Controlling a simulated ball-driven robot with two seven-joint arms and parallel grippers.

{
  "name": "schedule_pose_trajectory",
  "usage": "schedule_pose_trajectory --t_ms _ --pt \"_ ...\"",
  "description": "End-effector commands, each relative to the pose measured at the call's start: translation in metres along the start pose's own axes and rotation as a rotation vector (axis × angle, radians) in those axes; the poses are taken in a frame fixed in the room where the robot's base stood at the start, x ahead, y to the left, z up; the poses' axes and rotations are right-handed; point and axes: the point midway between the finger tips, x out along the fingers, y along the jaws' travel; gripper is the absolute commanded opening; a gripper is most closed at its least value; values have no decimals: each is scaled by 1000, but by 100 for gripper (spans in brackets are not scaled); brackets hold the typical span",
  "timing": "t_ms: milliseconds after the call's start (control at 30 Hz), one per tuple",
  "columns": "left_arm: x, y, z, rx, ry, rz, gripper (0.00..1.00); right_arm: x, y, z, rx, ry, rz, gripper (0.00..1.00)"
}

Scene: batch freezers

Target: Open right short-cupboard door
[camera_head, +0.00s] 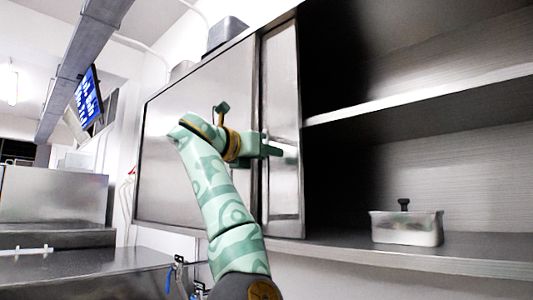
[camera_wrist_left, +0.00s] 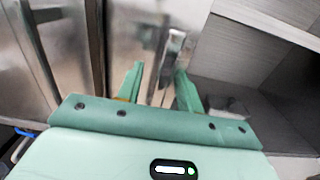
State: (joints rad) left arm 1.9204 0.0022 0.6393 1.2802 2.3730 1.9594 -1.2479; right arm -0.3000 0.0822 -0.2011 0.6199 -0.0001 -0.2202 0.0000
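A steel wall cupboard shows in the head view. Its right door (camera_head: 283,190) is a narrow visible strip of framed panel beside the wide left panel (camera_head: 170,180), and the right side stands open onto shelves. My left gripper (camera_head: 282,152) is in front of the strip, seen side-on. In the left wrist view its two green fingers (camera_wrist_left: 158,80) are spread apart, with nothing clearly held between them. My right gripper is not in view.
A metal container (camera_head: 407,228) with a black knob stands on the open cupboard's lower shelf. A middle shelf (camera_head: 430,95) crosses above it. Steel counters (camera_head: 60,270) lie at lower left, and a blue screen (camera_head: 89,98) hangs at upper left.

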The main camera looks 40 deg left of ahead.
Motion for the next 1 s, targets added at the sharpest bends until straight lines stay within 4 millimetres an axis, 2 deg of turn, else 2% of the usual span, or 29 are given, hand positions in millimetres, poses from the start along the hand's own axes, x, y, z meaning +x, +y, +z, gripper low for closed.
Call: schedule_pose_trajectory --t_ms 233,367,467,800,1000 --pt "-2 0 1 1 -2 0 36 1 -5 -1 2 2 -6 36" --pt "-13 0 -1 2 -3 2 36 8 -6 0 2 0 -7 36" --pt "-34 1 -3 1 -4 3 36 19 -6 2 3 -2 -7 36" --pt "-124 3 -5 0 -3 7 36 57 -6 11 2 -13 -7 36" --pt "-156 2 -2 0 -1 3 36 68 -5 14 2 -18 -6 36"
